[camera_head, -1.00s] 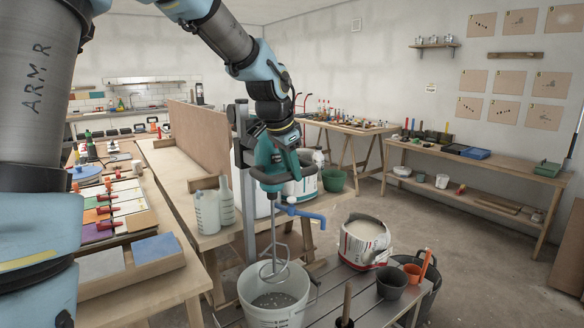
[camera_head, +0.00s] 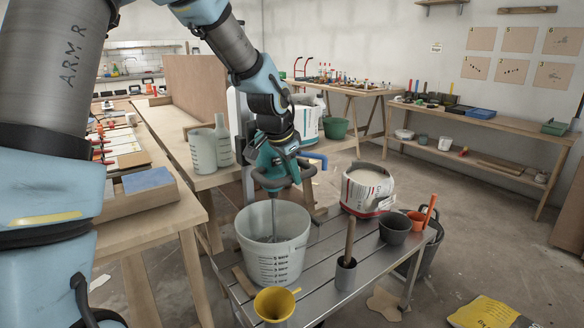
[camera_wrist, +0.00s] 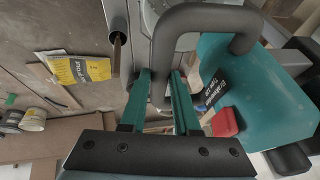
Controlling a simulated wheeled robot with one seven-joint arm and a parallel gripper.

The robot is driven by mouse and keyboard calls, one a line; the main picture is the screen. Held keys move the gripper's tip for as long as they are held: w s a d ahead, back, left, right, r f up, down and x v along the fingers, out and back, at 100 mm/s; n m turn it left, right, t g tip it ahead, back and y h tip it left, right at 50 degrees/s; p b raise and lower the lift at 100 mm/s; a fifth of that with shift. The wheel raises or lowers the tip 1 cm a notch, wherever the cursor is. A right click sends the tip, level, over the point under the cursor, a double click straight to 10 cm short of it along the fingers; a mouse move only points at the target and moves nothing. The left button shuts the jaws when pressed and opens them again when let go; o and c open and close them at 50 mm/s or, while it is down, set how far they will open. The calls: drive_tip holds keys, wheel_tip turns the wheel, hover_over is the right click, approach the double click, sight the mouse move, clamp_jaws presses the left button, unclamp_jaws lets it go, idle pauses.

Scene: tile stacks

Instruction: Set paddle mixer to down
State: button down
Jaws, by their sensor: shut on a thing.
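The paddle mixer (camera_head: 272,165) is a teal and black power tool with a long metal shaft. It stands upright over the white bucket (camera_head: 276,262), its shaft running down inside the rim. The paddle's lower end is hidden by the bucket wall. My gripper (camera_wrist: 168,92) is shut on the mixer's black handle, which shows in the wrist view with the teal body (camera_wrist: 262,100) and a red button. The bucket stands on a grey slatted bench (camera_head: 345,262). A blue clamp arm (camera_head: 316,158) is behind the mixer.
A yellow bag (camera_head: 488,314) lies on the floor at right.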

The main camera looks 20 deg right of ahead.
drive_tip(key=shift+s+a+f, duration=0.15)
drive_tip(key=shift+f, duration=0.25)
drive_tip(key=c, duration=1)
unclamp_jaws()
drive_tip(key=o, duration=0.3)
drive_tip(key=shift+r, duration=0.1)
drive_tip(key=shift+o, duration=0.2)
drive_tip(key=v, duration=1)
drive_tip(key=shift+r, duration=0.35)
